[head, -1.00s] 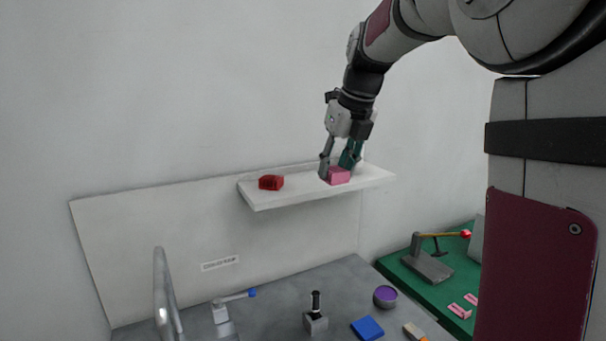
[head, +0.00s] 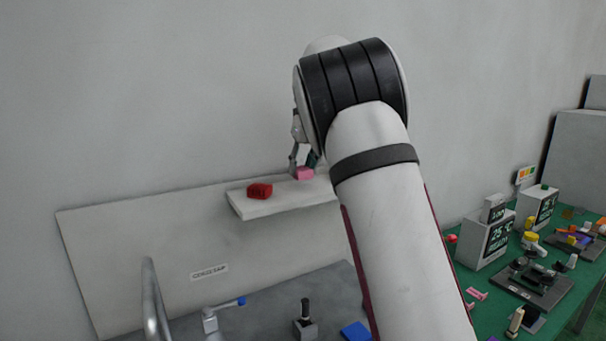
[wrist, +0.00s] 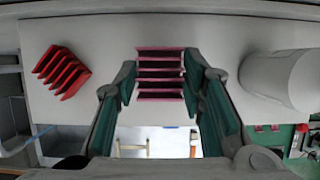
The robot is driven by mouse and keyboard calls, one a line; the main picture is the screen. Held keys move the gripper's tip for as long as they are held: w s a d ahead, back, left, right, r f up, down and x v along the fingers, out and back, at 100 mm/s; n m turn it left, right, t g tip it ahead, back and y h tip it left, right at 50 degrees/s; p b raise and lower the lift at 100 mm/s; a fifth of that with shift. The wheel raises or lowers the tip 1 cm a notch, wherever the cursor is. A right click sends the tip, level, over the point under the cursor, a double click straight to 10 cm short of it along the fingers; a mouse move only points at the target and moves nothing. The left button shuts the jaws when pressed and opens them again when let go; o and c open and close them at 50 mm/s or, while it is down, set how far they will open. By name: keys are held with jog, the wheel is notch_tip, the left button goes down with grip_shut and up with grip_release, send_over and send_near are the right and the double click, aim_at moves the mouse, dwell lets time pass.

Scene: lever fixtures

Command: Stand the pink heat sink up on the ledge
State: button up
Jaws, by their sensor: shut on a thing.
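The pink heat sink (head: 304,174) is at the right part of the white ledge (head: 270,208), partly hidden by my arm. My gripper (head: 305,165) reaches down to it from above and is shut on it. In the wrist view the pink heat sink (wrist: 160,75) shows its parallel fins between the two green-padded fingers of my gripper (wrist: 160,82). I cannot tell whether its underside touches the ledge or is slightly above it.
A red finned block (head: 260,191) lies on the ledge to the left of the pink one. A green bench (head: 490,315) with fixtures is at right.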

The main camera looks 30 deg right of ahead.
jog(key=shift+f+p, duration=0.3)
jog(key=shift+f, duration=1)
jog(key=shift+f, duration=0.15)
jog(key=o, duration=1.2)
jog(key=shift+o, duration=0.2)
